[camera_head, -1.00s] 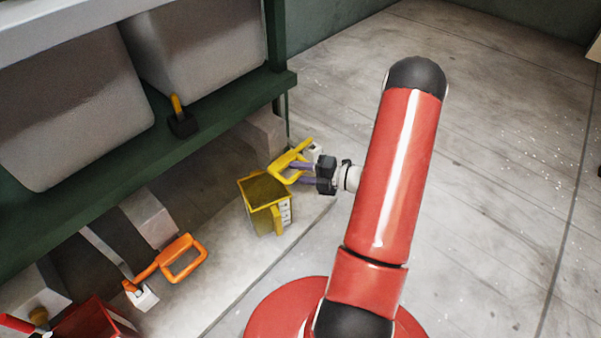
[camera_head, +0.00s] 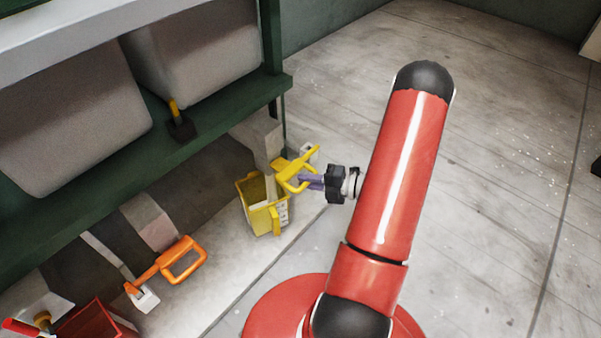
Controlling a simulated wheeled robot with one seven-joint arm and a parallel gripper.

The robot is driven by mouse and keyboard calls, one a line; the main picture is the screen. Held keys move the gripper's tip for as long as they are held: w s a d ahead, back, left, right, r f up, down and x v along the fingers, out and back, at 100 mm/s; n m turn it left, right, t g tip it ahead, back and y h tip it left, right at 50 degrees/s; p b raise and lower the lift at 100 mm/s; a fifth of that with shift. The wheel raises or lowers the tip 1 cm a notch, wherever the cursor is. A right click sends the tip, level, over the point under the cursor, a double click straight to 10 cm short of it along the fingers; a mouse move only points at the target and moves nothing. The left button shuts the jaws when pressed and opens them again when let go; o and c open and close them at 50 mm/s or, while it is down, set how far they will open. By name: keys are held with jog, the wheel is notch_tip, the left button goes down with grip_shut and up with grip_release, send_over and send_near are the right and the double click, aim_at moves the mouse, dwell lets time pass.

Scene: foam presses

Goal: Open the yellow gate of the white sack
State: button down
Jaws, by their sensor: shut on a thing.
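The yellow gate handle (camera_head: 287,181) is a loop with a bar, below the shelf's right end. My gripper (camera_head: 311,182), with purple fingers, is shut on the loop's right side. The large pale sack (camera_head: 200,50) on the shelf at the upper left is probably the white sack. A grey-white chute (camera_head: 258,137) comes down below it behind the handle. A pale strip (camera_head: 269,187) reaches from there down into the yellow bucket (camera_head: 259,220); I cannot tell whether it is a solid part or falling material.
A second pale sack (camera_head: 75,125) stands on the green shelf (camera_head: 105,178). An orange handle (camera_head: 183,262) and a red bucket (camera_head: 95,322) are at the lower left.

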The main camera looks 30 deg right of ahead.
jog(key=c, duration=1.4)
grip_release()
jog(key=p+v, duration=0.1)
jog(key=v, duration=0.6)
jog(key=shift+s+d, duration=0.25)
jog(key=shift+r, duration=0.15)
